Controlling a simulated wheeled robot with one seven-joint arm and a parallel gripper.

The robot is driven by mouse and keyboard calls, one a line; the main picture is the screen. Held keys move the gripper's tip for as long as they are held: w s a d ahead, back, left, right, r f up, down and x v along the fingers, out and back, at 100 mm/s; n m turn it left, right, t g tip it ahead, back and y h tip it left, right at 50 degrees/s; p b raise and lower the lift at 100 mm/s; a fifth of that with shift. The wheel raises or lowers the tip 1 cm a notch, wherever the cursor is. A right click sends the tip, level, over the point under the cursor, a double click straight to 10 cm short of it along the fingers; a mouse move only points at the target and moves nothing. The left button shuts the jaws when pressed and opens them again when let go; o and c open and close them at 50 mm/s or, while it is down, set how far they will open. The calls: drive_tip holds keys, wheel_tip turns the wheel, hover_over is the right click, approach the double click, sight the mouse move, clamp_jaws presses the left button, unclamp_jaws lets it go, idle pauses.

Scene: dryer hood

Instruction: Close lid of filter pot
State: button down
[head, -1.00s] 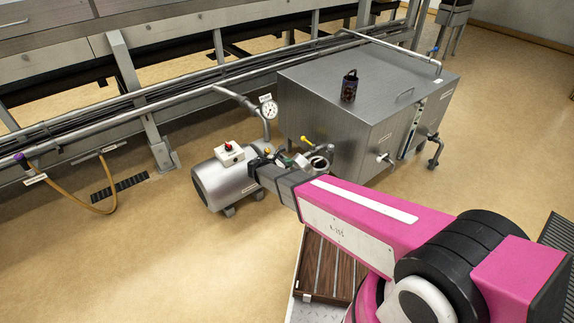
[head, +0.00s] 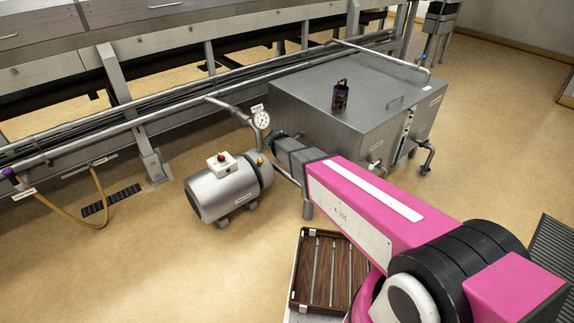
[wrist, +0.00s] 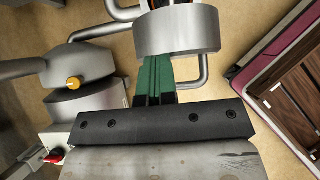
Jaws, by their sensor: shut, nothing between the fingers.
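A short steel cylinder (wrist: 178,32), which looks like part of the filter pot, stands at the top centre of the wrist view. Its upper end is cut off by the frame, with dark and orange parts just visible there. My gripper (wrist: 156,66) has green fingers held together, with nothing between them. Their tips reach the cylinder's near edge and seem partly hidden by it; I cannot tell whether they touch. I cannot make out the lid or its angle. In the head view my arm hides the gripper and most of the pot.
A motor drum (head: 222,188) with a red-buttoned box stands left of my arm, beside a pressure gauge (head: 261,120). A slatted wooden tray (head: 328,268) is below.

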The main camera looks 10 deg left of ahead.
drive_tip(key=w+d+f+g+y, duration=0.1)
drive_tip(key=w+d+g+y, duration=0.4)
drive_tip(key=w+d, duration=0.3)
drive_tip(key=shift+w+f+g, duration=0.35)
drive_tip(key=shift+w+g, duration=0.25)
drive_tip(key=shift+g, duration=0.2)
drive_tip(key=shift+a, duration=0.1)
